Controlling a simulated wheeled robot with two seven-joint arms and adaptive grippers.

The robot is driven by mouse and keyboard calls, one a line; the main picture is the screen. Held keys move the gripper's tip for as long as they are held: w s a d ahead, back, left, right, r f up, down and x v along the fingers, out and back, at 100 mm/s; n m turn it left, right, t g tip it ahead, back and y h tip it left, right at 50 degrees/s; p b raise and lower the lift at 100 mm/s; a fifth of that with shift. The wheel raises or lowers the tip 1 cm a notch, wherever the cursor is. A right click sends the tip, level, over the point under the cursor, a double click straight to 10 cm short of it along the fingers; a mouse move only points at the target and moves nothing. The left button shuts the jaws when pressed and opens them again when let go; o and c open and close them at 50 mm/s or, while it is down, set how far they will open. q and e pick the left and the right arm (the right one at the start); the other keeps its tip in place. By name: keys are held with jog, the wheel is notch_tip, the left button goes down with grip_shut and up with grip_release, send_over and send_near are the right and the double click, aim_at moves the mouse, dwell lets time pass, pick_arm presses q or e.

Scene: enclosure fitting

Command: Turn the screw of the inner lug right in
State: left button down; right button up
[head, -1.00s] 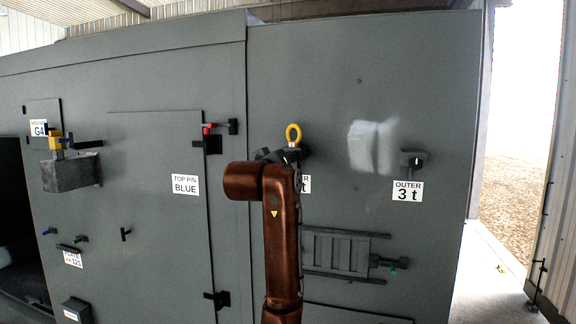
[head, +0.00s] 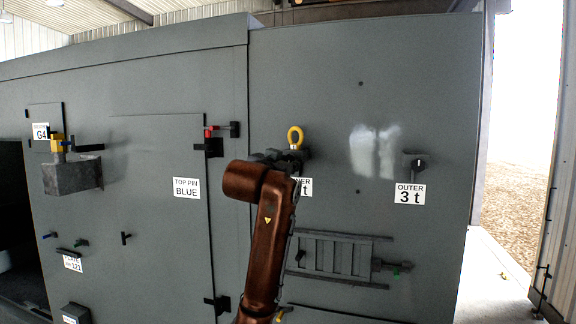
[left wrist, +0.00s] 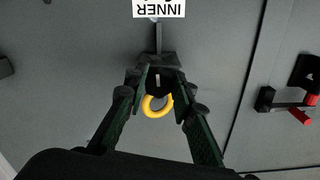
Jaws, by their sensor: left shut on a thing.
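The inner lug is a dark block on the grey wall with a yellow ring (head: 295,137) standing up from it. Its label (head: 303,187) is partly hidden behind my left arm. In the left wrist view, which is upside down, the yellow ring (left wrist: 157,106) shows below the block. My left gripper (left wrist: 162,84) has both fingers at the front of the lug, closed on the dark screw knob, which has a pale mark (left wrist: 157,80). In the head view my left gripper (head: 279,158) is mostly hidden by my wrist. My right gripper is not in view.
The outer lug (head: 416,163) with its "OUTER 3 t" label (head: 409,194) stands to the right. A slatted vent (head: 336,256) is below. A door with a red-handled pin (head: 210,131) is to the left. The wall around the inner lug is mostly flat.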

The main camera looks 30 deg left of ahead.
pick_arm(q)
jog(key=shift+f+m, duration=0.1)
jog(key=shift+m, duration=0.2)
dwell(0.4)
jog(key=c, duration=2)
grip_release()
jog(key=o, duration=0.3)
jog(key=shift+s+r, duration=0.2)
jog(key=shift+s, duration=0.1)
jog(key=shift+o, duration=0.4)
jog(key=shift+w, duration=0.15)
jog(key=v, duration=1.2)
jog(key=shift+f, duration=0.1)
